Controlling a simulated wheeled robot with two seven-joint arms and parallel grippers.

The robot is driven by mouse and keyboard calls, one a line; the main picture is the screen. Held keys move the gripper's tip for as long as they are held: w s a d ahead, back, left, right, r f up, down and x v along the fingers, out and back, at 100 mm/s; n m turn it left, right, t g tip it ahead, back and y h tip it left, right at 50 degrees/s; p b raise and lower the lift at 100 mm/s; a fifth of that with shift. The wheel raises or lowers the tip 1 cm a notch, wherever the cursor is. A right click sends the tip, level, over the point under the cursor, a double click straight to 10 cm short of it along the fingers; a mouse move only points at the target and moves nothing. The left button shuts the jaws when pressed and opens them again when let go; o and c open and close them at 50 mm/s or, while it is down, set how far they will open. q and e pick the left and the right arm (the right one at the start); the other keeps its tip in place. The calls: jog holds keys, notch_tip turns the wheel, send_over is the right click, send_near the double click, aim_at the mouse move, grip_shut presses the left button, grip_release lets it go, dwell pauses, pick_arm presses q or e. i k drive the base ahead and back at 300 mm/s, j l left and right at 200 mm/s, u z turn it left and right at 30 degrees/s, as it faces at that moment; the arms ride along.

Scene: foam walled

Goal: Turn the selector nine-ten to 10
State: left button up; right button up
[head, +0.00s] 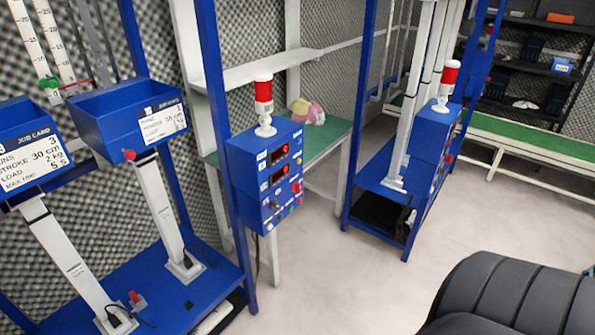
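A blue control box (266,170) is mounted on a blue upright near the middle of the head view. Its front face has two small red displays, several knobs and buttons, and a red button at the right. A small dark knob (274,204) sits low on the face; it may be the selector nine-ten. The labels and the knob's setting are too small to read. A red-and-white signal lamp (264,102) stands on top of the box. Neither of my grippers is in view.
A second blue box (432,135) with a lamp is farther right. A black ribbed padded shape fills the lower right. The pale floor (345,265) between is clear.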

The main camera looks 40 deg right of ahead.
aim_at(273, 203)
jog(key=z, duration=1.05)
